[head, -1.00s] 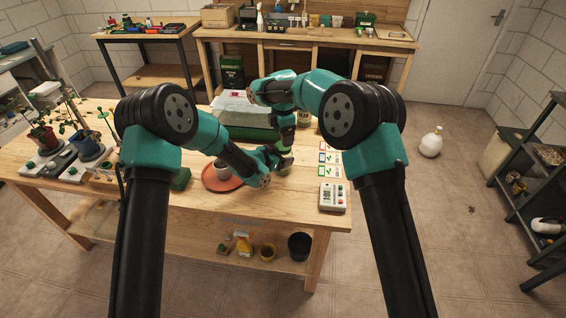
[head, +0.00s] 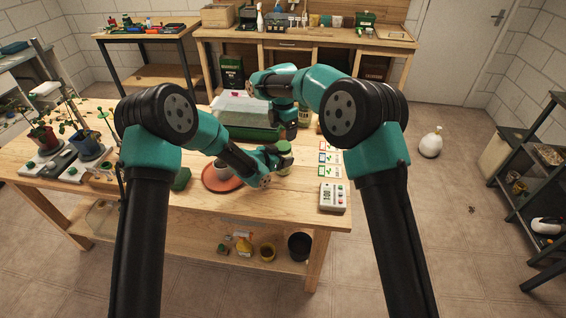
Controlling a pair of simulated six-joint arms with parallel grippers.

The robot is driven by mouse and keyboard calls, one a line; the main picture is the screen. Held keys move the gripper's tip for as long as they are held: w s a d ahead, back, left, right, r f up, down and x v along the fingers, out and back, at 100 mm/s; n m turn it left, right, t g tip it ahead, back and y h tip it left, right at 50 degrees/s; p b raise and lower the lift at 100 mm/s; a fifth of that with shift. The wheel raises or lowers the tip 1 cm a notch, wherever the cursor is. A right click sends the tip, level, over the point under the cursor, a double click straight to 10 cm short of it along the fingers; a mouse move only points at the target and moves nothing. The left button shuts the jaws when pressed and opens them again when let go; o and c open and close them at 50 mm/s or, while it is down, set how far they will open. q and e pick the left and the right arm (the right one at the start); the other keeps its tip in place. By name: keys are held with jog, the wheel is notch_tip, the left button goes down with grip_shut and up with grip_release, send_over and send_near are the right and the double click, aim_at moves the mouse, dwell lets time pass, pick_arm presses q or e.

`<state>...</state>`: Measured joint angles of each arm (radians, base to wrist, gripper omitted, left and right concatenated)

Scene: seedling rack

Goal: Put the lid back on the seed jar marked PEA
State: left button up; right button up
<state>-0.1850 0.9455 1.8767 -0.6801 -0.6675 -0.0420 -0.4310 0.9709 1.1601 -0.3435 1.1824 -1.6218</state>
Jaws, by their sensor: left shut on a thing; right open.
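A small jar (head: 284,168) stands on the wooden bench, right of the orange saucer. A green lid (head: 284,147) sits on top of it and looks level; the picture is too small to tell how tightly it is seated. No marking on the jar can be read. My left gripper (head: 274,158) comes in from the left and is shut on the jar, just below the lid. My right gripper (head: 290,132) is open, behind and above the jar, clear of the lid. Its fingers are small and partly hidden.
The orange saucer (head: 209,185) with a grey pot lies left of the jar. A green tray with a pale cover (head: 243,108) stands behind. Seed cards (head: 328,158) and a grey meter (head: 333,197) lie at the right. The bench front is clear.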

aim_at(283, 146)
jog(key=shift+f, duration=3.4)
jog(key=shift+c, duration=0.4)
jog(key=c, duration=0.9)
jog(key=shift+o, duration=0.2)
jog(key=shift+m, duration=0.9)
jog(key=o, duration=1.1)
jog(key=shift+r, duration=0.1)
notch_tip(283, 146, up, 12)
jog(key=shift+f, duration=0.1)
